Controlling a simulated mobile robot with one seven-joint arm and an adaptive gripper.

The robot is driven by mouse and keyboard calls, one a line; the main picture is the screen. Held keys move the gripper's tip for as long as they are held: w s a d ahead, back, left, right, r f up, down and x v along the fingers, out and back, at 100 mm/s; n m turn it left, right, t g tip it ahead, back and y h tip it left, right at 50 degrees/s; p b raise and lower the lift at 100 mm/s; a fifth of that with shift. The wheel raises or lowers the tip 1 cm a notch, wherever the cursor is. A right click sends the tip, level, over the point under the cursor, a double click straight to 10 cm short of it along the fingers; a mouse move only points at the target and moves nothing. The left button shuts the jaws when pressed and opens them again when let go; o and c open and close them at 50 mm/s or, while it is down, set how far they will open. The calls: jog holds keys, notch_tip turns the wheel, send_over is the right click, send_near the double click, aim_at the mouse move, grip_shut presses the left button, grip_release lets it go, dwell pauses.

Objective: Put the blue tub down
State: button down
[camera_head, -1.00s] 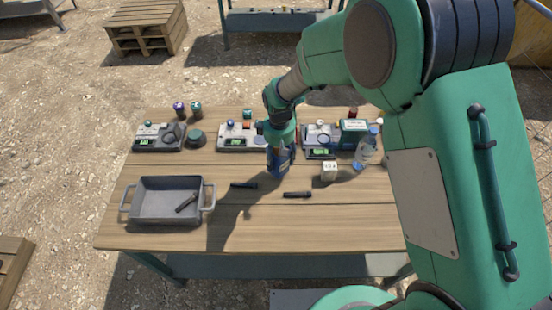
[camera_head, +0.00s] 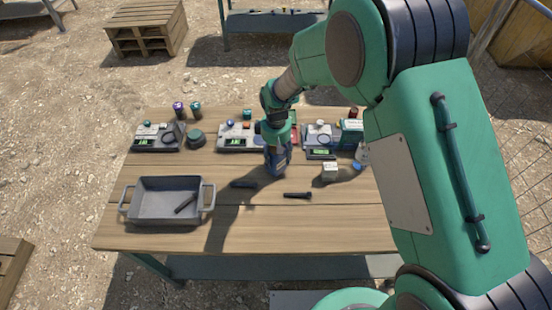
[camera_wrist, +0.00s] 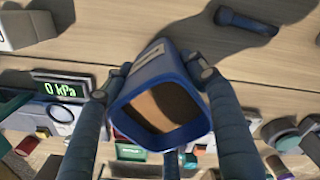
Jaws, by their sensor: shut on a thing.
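My gripper (camera_head: 276,150) is over the middle of the wooden table, shut on the blue tub (camera_head: 278,168).
Dark torch-like tools lie close by, one (camera_head: 244,184) left of the tub and one (camera_head: 297,195) to its right. A grey tray (camera_head: 166,221) stands at left. Gauges (camera_head: 236,143) line the back. A white block (camera_head: 330,172) is at right.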

jog(key=shift+f, duration=0.3)
jog(key=shift+f, duration=0.15)
jog(key=c, duration=0.6)
grip_release()
notch_tip(320, 180, up, 12)
jog(key=shift+r+p, duration=0.15)
jog(key=shift+p, duration=0.8)
